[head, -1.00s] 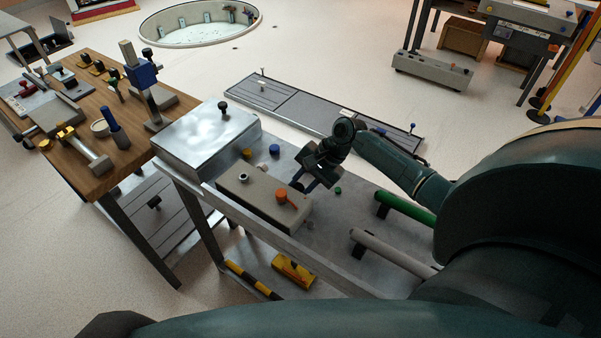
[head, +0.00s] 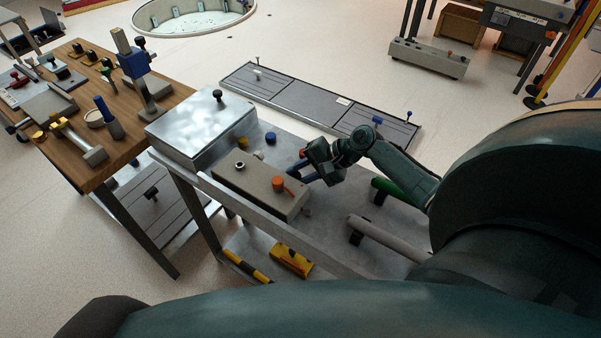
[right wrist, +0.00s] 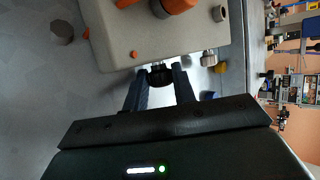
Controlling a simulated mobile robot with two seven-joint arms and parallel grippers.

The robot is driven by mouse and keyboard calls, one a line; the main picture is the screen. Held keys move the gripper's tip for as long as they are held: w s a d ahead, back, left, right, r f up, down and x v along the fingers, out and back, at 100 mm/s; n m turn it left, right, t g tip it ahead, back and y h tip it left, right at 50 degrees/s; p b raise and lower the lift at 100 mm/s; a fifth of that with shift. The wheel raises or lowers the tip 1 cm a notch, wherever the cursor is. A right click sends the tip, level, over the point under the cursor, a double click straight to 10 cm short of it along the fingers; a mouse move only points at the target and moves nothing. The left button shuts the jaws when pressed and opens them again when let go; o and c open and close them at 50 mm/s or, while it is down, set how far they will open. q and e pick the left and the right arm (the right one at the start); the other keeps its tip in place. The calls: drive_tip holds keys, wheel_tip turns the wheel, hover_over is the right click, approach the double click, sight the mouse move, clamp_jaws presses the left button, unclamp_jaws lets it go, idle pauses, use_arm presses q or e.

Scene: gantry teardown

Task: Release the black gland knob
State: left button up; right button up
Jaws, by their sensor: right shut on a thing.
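The black gland knob (right wrist: 160,77) sits on the side of a beige box, between the two fingers of my right gripper (right wrist: 160,80) in the right wrist view. The fingers are shut on it. In the head view my right gripper (head: 294,171) is at the far side of the beige box (head: 250,187), and the knob itself is hidden there. An orange lever knob (head: 279,183) is on the box top. In the right wrist view a silver fitting (right wrist: 209,58) sticks out of the same box side, apart from the fingers. My left gripper is not in view.
The box stands on a grey metal bench (head: 325,225). A silver cover with a black knob (head: 200,125) is at its left end. Blue (head: 270,138) and yellow (head: 243,143) caps stand behind the box. Green (head: 405,192) and grey (head: 385,238) tubes lie to the right.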

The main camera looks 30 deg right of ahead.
drive_tip(key=o, duration=1)
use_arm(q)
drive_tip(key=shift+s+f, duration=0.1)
use_arm(e)
drive_tip(key=shift+s+f, duration=0.1)
drive_tip(key=shift+f, duration=0.05)
